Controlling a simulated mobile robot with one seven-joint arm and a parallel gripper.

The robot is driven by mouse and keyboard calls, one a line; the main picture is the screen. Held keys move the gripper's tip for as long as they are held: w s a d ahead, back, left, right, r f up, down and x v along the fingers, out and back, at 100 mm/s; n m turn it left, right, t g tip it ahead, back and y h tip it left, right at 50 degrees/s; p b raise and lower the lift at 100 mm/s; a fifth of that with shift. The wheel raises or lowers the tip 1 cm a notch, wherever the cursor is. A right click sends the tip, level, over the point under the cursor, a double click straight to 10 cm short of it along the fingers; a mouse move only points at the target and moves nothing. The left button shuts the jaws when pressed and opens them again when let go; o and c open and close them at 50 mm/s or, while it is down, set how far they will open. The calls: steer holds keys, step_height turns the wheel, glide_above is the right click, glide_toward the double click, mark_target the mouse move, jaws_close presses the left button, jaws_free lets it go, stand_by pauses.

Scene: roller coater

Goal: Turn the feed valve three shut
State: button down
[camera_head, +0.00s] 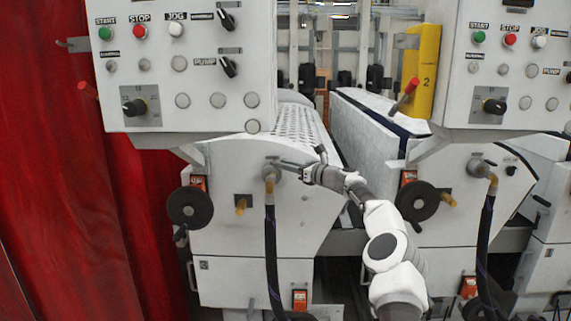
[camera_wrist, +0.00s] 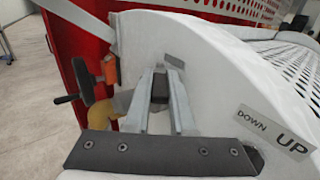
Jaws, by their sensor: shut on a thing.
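A feed valve (camera_head: 270,172) with a brass-coloured elbow sits on the white side panel of the left machine, and a black hose (camera_head: 271,255) hangs from it. My gripper (camera_head: 284,165) reaches in from the right and is shut on the valve's handle. In the wrist view the fingers of my gripper (camera_wrist: 161,76) stand on both sides of the dark valve handle (camera_wrist: 159,88). The brass elbow (camera_wrist: 125,102) shows left of the fingers, partly hidden. No number three can be read on this valve.
A black handwheel (camera_head: 189,207) is left of the valve, and a brass stub (camera_head: 240,205) sits below it. A control box (camera_head: 180,65) overhangs above. A second hose valve (camera_head: 482,168) is on the right machine. A red curtain (camera_head: 60,180) closes the left.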

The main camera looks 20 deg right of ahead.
steer(key=c, duration=0.8)
jaws_free()
steer(key=shift+o, duration=0.2)
steer(key=shift+s+d+f+b, duration=0.1)
steer(key=shift+s+d+b, duration=0.25)
steer(key=shift+s+b, duration=0.1)
steer(key=b+v, duration=0.4)
steer(key=v, duration=1.2)
steer(key=shift+s+b, duration=0.2)
steer(key=shift+b, duration=0.1)
